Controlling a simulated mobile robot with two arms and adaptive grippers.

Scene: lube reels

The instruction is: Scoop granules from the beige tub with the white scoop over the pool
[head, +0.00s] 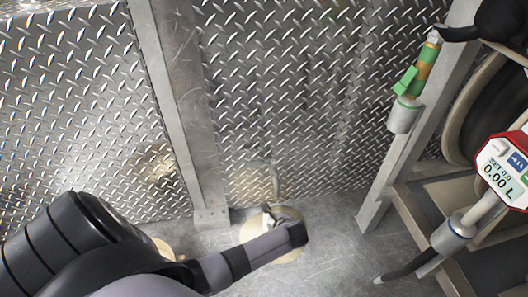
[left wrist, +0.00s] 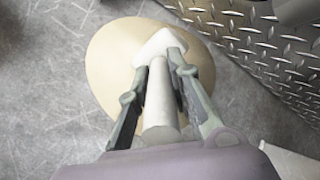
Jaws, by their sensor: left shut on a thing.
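My left gripper (left wrist: 158,72) is shut on the white scoop (left wrist: 160,43). The scoop's pale handle runs back between the fingers and its wider head points away from the wrist. In the left wrist view, the scoop head overlaps a round, plain beige shape (left wrist: 105,65) on the grey floor. In the head view, the scoop (head: 267,217) shows small above a beige round (head: 290,254), partly covered by my left arm. A second beige round (head: 163,249) is mostly hidden behind that arm. I cannot tell which round is the tub or the pool. My right gripper is out of view.
A diamond-plate wall (head: 280,100) with a metal post (head: 180,100) stands behind the scoop. At the right, a metal frame (head: 415,140) holds a green-handled nozzle (head: 413,80) and a red-edged meter (head: 503,172). Bare floor (head: 345,262) lies between scoop and frame.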

